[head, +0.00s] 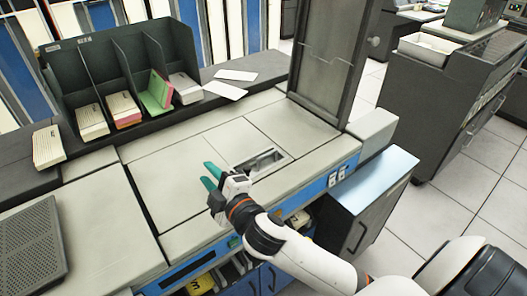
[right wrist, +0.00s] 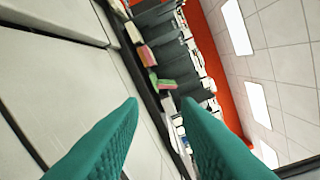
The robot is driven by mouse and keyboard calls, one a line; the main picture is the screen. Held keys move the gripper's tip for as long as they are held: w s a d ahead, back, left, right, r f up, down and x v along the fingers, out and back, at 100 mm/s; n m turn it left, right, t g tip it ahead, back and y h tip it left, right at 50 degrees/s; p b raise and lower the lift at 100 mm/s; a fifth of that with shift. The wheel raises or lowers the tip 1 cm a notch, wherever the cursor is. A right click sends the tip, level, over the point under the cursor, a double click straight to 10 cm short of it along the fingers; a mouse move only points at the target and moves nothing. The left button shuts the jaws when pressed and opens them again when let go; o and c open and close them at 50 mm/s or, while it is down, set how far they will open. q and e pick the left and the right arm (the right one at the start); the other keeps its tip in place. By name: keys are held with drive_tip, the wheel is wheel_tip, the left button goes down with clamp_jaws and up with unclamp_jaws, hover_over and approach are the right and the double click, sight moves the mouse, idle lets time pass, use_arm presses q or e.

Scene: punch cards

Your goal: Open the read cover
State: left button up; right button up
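The machine has a pale flat top made of several panels (head: 170,165). A small open recess (head: 262,162) with metal parts inside lies near its front edge. A dark-framed, see-through panel (head: 332,55) stands upright at the right end of the top. I cannot tell for certain which part is the read cover. My right gripper (head: 210,175), with teal fingers, is over the top just left of the recess. In the right wrist view its two fingers (right wrist: 160,108) are apart with nothing between them. My left gripper is not in view.
A dark divided rack (head: 125,60) with several card stacks stands behind the top at left. A card stack (head: 48,146) and loose white cards (head: 236,75) lie nearby. A blue-topped cabinet (head: 365,180) stands at the right front.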

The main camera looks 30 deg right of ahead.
drive_tip(key=w+a+r+n+t+y, duration=0.1)
drive_tip(key=w+a+r+n+y, duration=0.2)
drive_tip(key=a+r+n+y, duration=0.65)
drive_tip(key=n+g+h, duration=1.2)
drive_tip(key=n+g, duration=0.4)
drive_tip(key=n, duration=1.5)
approach(262, 157)
drive_tip(key=shift+y, duration=0.25)
drive_tip(key=p+x, duration=0.2)
drive_tip(key=x, duration=0.5)
drive_tip(key=shift+w+d+f, duration=0.2)
drive_tip(key=shift+f, duration=0.05)
